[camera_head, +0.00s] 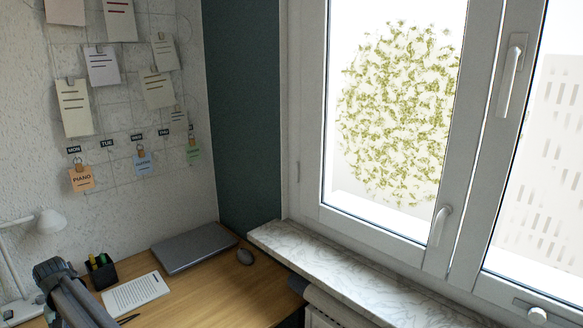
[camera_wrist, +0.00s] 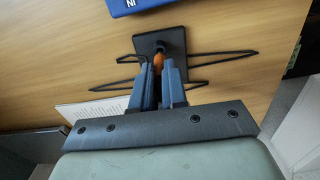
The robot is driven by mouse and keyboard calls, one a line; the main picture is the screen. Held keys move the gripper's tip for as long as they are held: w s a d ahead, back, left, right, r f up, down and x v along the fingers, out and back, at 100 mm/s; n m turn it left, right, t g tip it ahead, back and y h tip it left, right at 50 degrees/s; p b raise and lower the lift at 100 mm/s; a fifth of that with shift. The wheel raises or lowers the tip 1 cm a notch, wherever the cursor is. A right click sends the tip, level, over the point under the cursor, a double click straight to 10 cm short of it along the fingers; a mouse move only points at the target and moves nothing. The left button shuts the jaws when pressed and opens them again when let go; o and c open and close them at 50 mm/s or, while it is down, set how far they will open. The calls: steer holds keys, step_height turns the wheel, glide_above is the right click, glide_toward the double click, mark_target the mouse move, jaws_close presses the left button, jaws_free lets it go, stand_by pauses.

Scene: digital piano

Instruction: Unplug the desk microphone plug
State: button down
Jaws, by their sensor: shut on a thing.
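In the wrist view, my gripper (camera_wrist: 158,72) has its two blue-grey fingers closed on a small orange piece (camera_wrist: 158,62), which may be the microphone plug. Only its upper end shows; the fingers hide the rest. Just beyond it is a black square plate (camera_wrist: 174,40), with thin black cables or wire legs (camera_wrist: 222,54) spreading to both sides. I cannot tell whether the orange piece touches the plate. No microphone can be clearly made out. The head view shows part of my arm at the lower left, but not the fingertips.
A blue box (camera_wrist: 150,4) with white letters lies beyond the plate. A printed sheet (camera_head: 136,294), a pen holder (camera_head: 101,272), a closed laptop (camera_head: 193,248), a mouse (camera_head: 244,257) and a white lamp (camera_head: 48,222) are on the wooden desk. A window sill (camera_head: 350,272) borders it at right.

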steer(key=shift+r, duration=2.5)
